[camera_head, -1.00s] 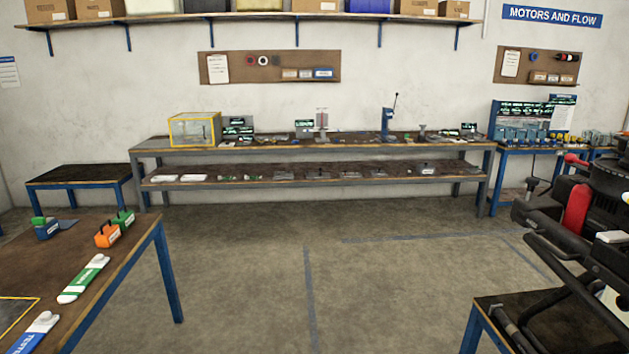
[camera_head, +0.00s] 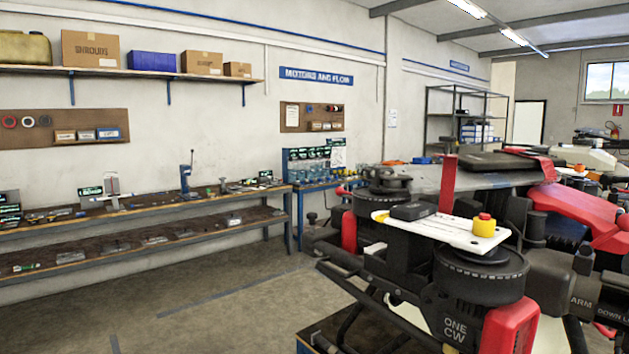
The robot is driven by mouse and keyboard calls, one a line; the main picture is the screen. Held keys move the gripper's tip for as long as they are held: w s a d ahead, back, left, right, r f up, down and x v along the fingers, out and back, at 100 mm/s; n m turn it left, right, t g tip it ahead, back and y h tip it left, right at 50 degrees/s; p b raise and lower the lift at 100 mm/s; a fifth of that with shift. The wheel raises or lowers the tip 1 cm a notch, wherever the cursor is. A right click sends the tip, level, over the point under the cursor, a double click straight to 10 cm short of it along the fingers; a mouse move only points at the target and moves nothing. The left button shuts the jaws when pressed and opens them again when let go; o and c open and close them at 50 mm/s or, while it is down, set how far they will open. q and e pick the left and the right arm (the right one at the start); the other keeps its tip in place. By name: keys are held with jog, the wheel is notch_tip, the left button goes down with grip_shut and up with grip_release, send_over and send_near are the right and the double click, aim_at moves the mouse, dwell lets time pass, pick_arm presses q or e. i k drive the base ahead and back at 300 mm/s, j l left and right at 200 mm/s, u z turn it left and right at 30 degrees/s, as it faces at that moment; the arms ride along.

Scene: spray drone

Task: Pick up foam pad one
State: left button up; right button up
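I cannot make out foam pad one in this view. The large spray drone (camera_head: 405,255) fills the right side, standing on a blue-legged table (camera_head: 345,335). A black motor (camera_head: 481,274) on it is marked "ONE CW". A white plate with a yellow and red knob (camera_head: 484,224) and a small black box (camera_head: 413,211) lies across its top. Neither of my grippers is in view.
A long two-level workbench (camera_head: 130,210) with small tools runs along the left wall. A blue bench (camera_head: 317,186) stands under the "MOTORS AND FLOW" sign (camera_head: 316,77). A wall shelf (camera_head: 130,72) holds boxes. The floor (camera_head: 215,310) between is clear.

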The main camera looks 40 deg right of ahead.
aim_at(410, 212)
jog(key=z, duration=1.8)
jog(key=i+l+u, duration=0.2)
jog(key=l, duration=0.15)
